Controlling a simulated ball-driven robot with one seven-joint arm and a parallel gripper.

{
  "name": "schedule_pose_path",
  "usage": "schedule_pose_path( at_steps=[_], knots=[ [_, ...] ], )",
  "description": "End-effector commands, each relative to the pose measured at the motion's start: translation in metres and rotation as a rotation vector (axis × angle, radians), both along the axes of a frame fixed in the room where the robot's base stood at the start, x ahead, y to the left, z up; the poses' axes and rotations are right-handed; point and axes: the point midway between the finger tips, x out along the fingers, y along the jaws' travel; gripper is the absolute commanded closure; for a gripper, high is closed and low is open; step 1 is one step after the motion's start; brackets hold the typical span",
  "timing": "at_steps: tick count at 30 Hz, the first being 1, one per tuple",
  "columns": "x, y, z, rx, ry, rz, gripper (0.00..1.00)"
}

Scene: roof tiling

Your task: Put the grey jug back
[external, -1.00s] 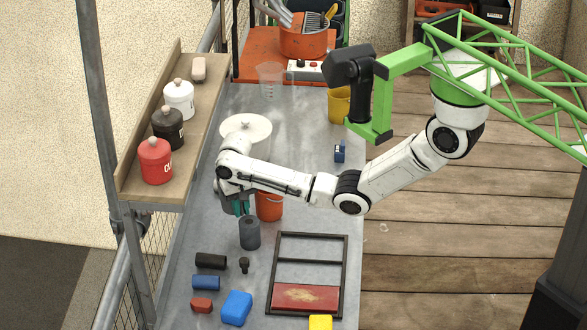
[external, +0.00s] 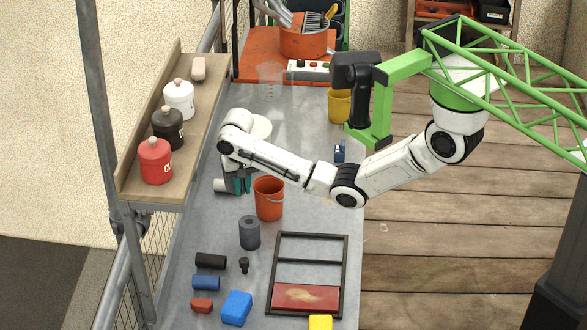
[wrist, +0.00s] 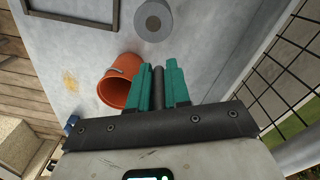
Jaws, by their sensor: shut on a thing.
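My gripper (external: 241,186) is above the bench, just left of the orange bucket. Its teal fingers show in the wrist view (wrist: 160,85). They are shut on a slim dark grey part (wrist: 158,88) that stands between them. Whether this part belongs to the grey jug I cannot tell; my wrist hides much of that spot in the external view. A grey cylinder (external: 250,233) with a hollow top stands apart on the bench, nearer the front; it also shows in the wrist view (wrist: 153,20).
The orange bucket (external: 269,199) stands close right of my gripper. A wooden shelf (external: 139,187) at left bears red (external: 155,163), black (external: 167,131) and white (external: 179,100) jugs. A clear jug (external: 271,80) stands farther back. A black frame (external: 312,261) lies at front right.

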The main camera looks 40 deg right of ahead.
Motion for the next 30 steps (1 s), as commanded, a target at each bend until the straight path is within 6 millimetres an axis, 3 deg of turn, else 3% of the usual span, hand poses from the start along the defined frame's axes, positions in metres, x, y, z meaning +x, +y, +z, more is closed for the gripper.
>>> schedule_pose_path(
  at_steps=[8, 13, 18, 30],
  knots=[
    [0.035, -0.057, 0.000, 0.008, -0.011, -0.215, 1.00],
    [0.053, -0.114, 0.001, 0.015, -0.019, -0.404, 1.00],
    [0.059, -0.162, 0.001, 0.023, -0.025, -0.554, 1.00],
    [0.057, -0.222, -0.004, 0.028, -0.033, -0.734, 1.00]
  ],
)
